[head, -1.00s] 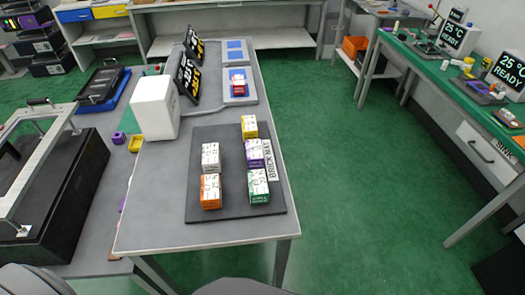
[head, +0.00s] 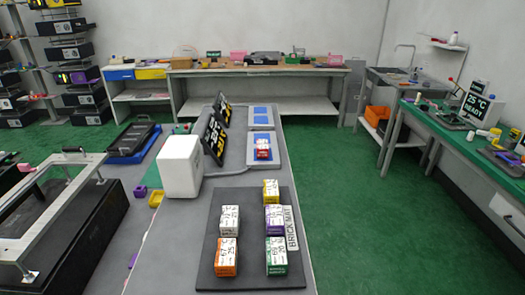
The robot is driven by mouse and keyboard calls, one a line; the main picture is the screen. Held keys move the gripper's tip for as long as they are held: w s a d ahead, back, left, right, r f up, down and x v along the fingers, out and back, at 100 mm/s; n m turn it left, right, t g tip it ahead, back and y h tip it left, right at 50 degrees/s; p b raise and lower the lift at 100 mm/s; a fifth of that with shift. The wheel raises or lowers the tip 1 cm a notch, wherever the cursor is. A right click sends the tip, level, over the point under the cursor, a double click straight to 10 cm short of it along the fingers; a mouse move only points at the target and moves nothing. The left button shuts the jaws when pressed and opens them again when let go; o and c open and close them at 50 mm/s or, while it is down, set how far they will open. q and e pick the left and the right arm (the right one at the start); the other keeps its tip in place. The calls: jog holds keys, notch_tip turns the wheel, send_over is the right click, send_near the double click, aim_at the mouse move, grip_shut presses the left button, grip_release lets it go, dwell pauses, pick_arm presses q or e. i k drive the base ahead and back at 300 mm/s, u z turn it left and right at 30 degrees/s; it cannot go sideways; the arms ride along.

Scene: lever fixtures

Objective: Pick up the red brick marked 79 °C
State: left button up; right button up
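A red brick (head: 263,152) with a white label lies on a grey plate with blue pads (head: 263,138), toward the far part of the grey table. Its label is too small to read. A dark mat (head: 205,275) marked "BRICK MAT" lies nearer on the same table. On it stand an orange brick (head: 226,268), a green brick (head: 277,268), a purple brick (head: 274,228), a pale brick (head: 229,232) and a yellow brick (head: 271,196), all with white labelled tops. Neither gripper is in view.
A white box (head: 180,167) and two dark displays (head: 213,138) stand along the grey table's left side. A second blue-padded plate (head: 261,115) lies beyond the red brick. Green floor (head: 340,200) is clear on the right, up to a green-topped bench (head: 450,137).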

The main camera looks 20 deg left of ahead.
aim_at(262, 149)
jog(key=z, duration=0.35)
jog(key=k, duration=0.9)
jog(key=z, duration=0.8)
jog(key=i, duration=2.2)
jog(key=u, duration=0.9)
jog(key=i, duration=1.15)
jog(key=u, duration=0.7)
